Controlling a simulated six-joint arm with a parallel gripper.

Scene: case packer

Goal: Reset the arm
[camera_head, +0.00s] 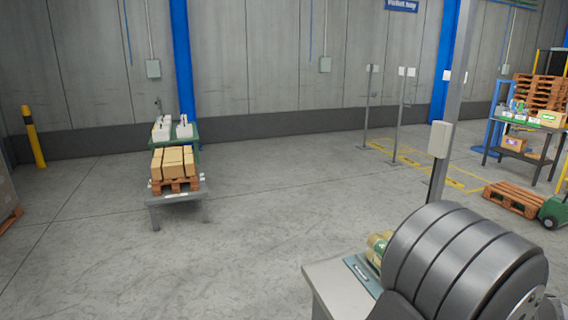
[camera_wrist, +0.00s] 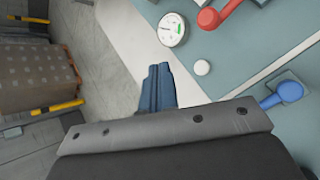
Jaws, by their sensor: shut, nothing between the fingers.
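My gripper (camera_wrist: 159,70) shows in the wrist view as two blue-grey fingers pressed together beyond a grey housing with dark screws. It is shut and empty. In the head view I cannot make out the gripper. The large dark ribbed body at the lower right there seems to be part of my arm, and it hides some of the bench behind it.
The teal panel carries a round gauge (camera_wrist: 171,30), a red handle (camera_wrist: 209,18), a white knob (camera_wrist: 202,67) and a blue handle (camera_wrist: 290,91). A pale bench (camera_head: 332,286) stands at lower right. A low table (camera_head: 178,198) holds a pallet of cartons. Open floor lies between.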

